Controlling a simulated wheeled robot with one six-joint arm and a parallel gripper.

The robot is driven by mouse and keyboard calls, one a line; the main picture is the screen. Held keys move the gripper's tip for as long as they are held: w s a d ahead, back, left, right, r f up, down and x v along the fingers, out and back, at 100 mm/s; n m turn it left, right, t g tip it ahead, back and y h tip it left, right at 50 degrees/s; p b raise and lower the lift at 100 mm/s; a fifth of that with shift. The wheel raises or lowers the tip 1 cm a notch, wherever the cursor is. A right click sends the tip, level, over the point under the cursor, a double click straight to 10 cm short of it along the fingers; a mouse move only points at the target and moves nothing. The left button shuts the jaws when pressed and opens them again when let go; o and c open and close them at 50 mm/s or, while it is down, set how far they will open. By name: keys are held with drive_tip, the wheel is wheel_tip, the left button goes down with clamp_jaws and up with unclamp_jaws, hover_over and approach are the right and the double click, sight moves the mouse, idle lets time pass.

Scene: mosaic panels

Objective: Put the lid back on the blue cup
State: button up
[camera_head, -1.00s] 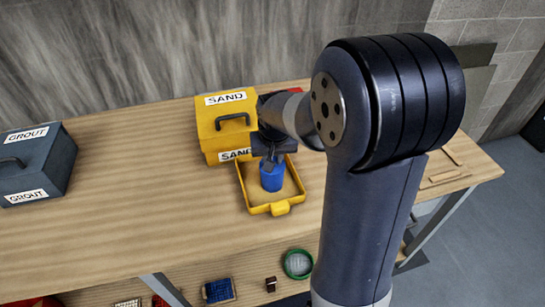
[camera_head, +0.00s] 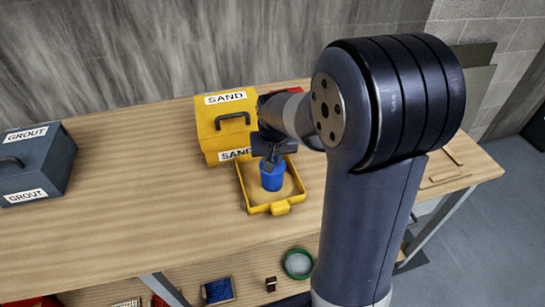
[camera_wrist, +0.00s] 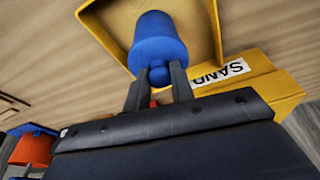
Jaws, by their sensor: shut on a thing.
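The blue cup (camera_head: 272,181) stands in the shallow yellow tray (camera_head: 284,208) on the bench. A blue lid (camera_wrist: 157,55) with a round knob covers the cup's top in the wrist view. I cannot tell whether it is fully seated or just above the rim. My gripper (camera_wrist: 159,80) is shut on the lid's knob, with a dark finger on each side of it. In the head view my gripper (camera_head: 270,163) is right above the cup, and my arm hides part of it.
A yellow SAND box (camera_head: 225,120) with a handle stands just behind the tray. A grey GROUT box (camera_head: 38,165) is at the far left. Between them the bench (camera_head: 130,190) is clear. Several items, including a green round dish (camera_head: 298,264), lie on a lower shelf.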

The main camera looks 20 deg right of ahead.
idle(0.4)
drive_tip(key=o, duration=1.5)
drive_tip(key=shift+r+p, duration=2.55)
drive_tip(key=shift+r, duration=0.95)
drive_tip(key=shift+c, duration=0.4)
clamp_jaws()
